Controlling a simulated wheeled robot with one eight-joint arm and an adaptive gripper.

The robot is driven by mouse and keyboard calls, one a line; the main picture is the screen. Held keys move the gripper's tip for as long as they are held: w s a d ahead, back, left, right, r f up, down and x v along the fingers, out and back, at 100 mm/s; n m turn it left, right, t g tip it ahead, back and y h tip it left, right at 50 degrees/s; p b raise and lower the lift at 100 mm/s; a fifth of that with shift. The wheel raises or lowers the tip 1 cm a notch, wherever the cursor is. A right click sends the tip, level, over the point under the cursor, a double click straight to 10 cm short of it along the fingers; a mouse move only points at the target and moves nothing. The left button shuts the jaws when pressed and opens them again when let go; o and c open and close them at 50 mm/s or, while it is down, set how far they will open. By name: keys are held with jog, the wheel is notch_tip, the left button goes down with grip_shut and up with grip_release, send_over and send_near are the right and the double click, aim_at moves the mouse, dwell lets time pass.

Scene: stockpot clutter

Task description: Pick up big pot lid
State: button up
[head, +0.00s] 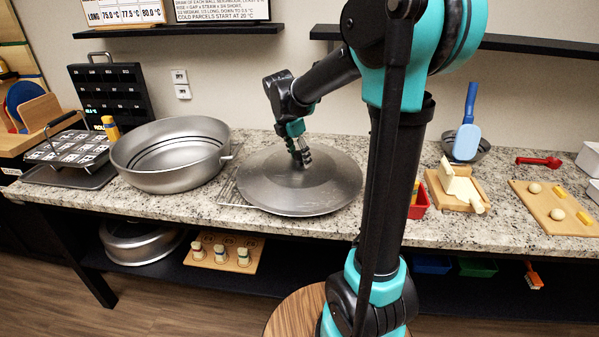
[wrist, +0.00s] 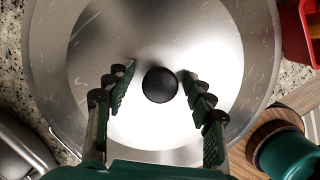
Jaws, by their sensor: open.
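The big pot lid (head: 265,187) is a wide, round, grey metal disc lying on the granite counter, right of the big pot. In the wrist view the lid (wrist: 95,60) fills most of the picture, with a round black knob (wrist: 160,85) near its middle. My gripper (head: 303,160) is over the middle of the lid and hides the knob in the head view. In the wrist view my open gripper (wrist: 155,80) has one finger on each side of the knob, with a gap on both sides. I cannot tell its exact height above the lid.
The big silver pot (head: 170,180) stands close left of the lid. A wire rack (head: 228,192) shows beside the lid's left edge. A red bin (head: 419,203) stands to the right, partly behind my arm. A cutting board (head: 560,208) lies farther right.

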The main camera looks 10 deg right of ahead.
jog(key=shift+c, duration=0.5)
grip_shut()
